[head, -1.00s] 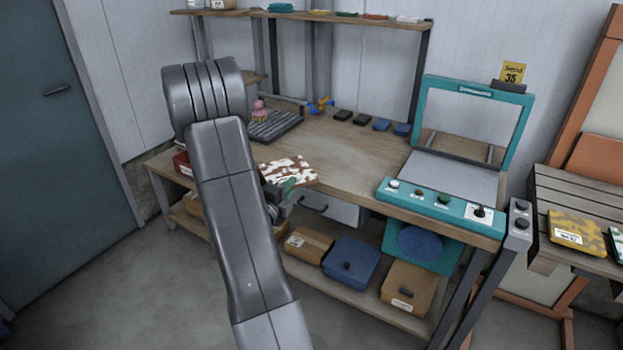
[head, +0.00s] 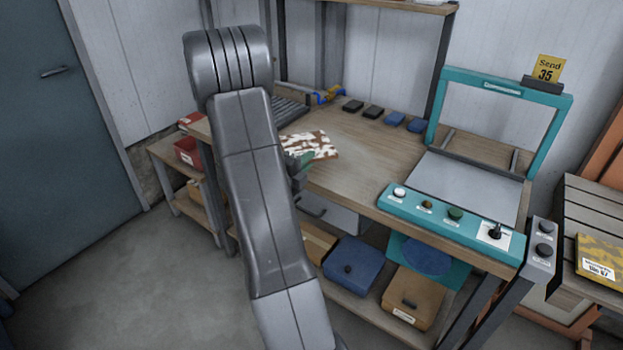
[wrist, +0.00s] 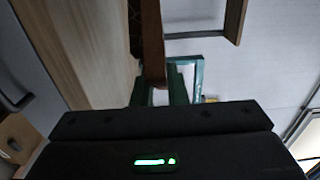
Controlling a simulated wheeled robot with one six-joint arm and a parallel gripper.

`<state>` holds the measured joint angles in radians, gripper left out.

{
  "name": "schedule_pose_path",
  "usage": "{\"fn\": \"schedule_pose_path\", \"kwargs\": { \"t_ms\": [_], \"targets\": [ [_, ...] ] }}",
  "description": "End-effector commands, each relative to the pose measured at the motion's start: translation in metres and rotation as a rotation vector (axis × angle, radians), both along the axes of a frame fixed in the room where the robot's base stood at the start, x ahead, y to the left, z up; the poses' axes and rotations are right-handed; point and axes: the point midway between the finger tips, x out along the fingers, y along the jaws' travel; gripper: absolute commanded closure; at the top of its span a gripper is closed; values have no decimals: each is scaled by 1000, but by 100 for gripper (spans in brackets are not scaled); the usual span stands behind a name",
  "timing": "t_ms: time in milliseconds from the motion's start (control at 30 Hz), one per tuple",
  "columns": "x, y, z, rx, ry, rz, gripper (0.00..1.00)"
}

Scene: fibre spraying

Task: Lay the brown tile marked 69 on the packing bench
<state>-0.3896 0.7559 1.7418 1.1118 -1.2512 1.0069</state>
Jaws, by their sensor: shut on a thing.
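My gripper (head: 301,168) is shut on a brown and white patterned tile (head: 312,145), which shows over the wooden bench (head: 365,175) in the head view. The tile's number cannot be read. In the wrist view the green fingertips (wrist: 159,90) grip the tile (wrist: 152,42), seen nearly edge-on as a brown strip. The bench top (wrist: 85,40) fills the left of that view. I cannot tell whether the tile touches the bench. My arm hides part of the bench's left side.
A teal frame (head: 572,105) with a button panel (head: 450,222) stands on the bench's right part. Black and blue blocks (head: 395,118) line the back. A slatted table (head: 590,205) holding a yellow patterned tile (head: 603,258) is at right. The bench's middle is clear.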

Motion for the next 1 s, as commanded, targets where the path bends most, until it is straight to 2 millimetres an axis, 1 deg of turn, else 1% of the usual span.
{"fn": "schedule_pose_path", "kwargs": {
  "t_ms": [33, 200, 467, 700, 800, 1000],
  "targets": [
    [0, 0, -9, -3, 2, 0, 100],
    [0, 0, -31, -3, 0, 0, 100],
    [0, 0, -46, -1, 0, 0, 100],
    [0, 0, -74, -2, 0, 1, 100],
    [0, 0, -80, -2, -2, 1, 100],
    [0, 0, -81, -1, -4, 0, 100]
  ]
}}
